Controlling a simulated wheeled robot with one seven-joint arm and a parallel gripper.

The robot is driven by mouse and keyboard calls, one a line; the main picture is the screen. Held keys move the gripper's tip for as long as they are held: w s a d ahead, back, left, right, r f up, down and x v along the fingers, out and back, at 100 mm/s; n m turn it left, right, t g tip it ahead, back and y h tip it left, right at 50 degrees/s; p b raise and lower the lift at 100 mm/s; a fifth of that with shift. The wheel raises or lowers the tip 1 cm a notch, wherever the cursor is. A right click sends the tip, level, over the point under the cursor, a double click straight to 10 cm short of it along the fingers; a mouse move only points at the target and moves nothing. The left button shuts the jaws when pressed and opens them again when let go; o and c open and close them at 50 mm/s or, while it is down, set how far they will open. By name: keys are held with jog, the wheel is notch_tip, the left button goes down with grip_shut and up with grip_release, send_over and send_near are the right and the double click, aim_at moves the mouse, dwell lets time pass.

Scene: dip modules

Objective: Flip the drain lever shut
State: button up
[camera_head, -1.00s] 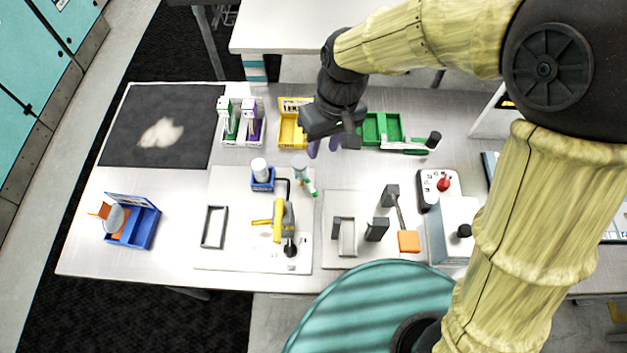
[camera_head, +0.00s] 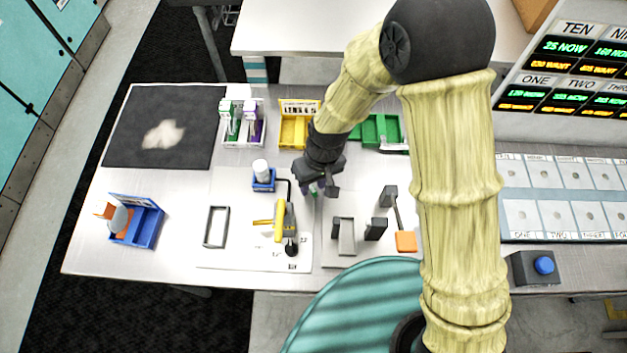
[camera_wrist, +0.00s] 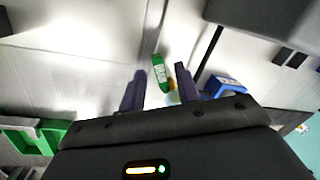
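I cannot tell whether a finger touches the lever.
A blue holder with a white cylinder (camera_head: 263,178) stands close left of my gripper. A yellow device with a black knob (camera_head: 281,222) stands just below it. An orange-ended lever (camera_head: 405,241) and dark posts (camera_head: 376,229) are to the right. Yellow (camera_head: 294,131) and green (camera_head: 366,133) bins lie behind.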

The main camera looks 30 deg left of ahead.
jog(key=shift+f, duration=0.15)
grip_shut()
jog(key=shift+s+a+m+b, duration=0.1)
jog(key=shift+s+m+b, duration=0.2)
jog(key=shift+m, duration=0.6)
grip_release()
notch_tip(320, 180, up, 17)
jog(key=w+d+b, duration=0.1)
jog(key=w+b, duration=0.1)
jog(key=shift+d, duration=0.4)
